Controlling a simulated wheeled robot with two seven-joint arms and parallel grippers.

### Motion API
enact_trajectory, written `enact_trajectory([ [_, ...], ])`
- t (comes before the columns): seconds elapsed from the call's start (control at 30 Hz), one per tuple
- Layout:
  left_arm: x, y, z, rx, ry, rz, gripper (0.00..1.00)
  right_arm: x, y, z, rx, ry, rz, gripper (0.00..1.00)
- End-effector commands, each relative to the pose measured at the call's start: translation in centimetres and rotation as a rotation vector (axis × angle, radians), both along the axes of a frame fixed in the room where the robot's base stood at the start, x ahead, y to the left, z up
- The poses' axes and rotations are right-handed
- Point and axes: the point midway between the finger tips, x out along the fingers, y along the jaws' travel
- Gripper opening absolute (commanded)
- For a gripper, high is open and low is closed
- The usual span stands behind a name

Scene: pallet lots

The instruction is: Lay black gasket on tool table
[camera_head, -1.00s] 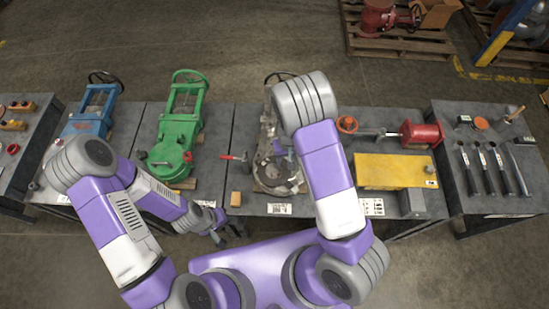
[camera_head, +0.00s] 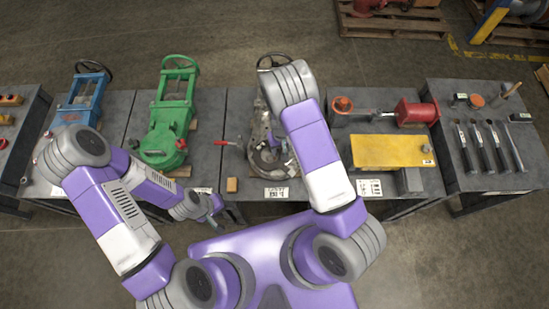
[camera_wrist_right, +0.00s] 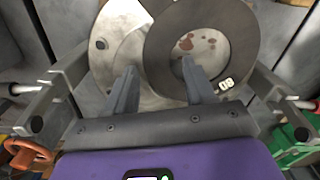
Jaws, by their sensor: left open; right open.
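The black gasket, a flat dark ring (camera_wrist_right: 157,45), lies over a silver metal flange (camera_wrist_right: 105,40) in the right wrist view. My right gripper (camera_wrist_right: 160,86) is open and close to it. One finger is over the flange and the other over the ring's lower band; I cannot tell whether they touch. In the head view the ring area on the middle bench is partly hidden by my right arm, and so is that gripper. My left gripper (camera_head: 215,212) is open and empty at the bench's front edge. The tool table (camera_head: 495,183) stands at the far right with several hand tools.
A green valve (camera_head: 165,140) and a blue valve (camera_head: 82,100) stand on the left benches. A yellow box (camera_head: 390,151) and a red part (camera_head: 415,112) lie between the gasket and the tool table. A small wooden block (camera_head: 232,185) is near the front edge.

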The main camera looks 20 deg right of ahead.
Motion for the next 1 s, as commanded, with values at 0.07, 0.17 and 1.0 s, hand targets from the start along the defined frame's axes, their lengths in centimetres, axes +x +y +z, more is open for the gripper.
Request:
enact_trajectory([
  [0.07, 0.01, 0.0, -0.03, 0.0, 0.0, 0.0, 0.43, -0.01, 0.0, -0.02, 0.0, 0.0, 0.0, 0.54],
  [0.17, 0.01, -0.01, -0.14, 0.0, 0.0, 0.0, 0.43, -0.02, 0.0, -0.13, 0.0, 0.0, -0.001, 0.54],
  [1.0, 0.0, -0.01, 0.1, 0.0, 0.0, 0.0, 0.43, -0.02, 0.01, 0.12, 0.0, 0.001, 0.0, 0.0],
])
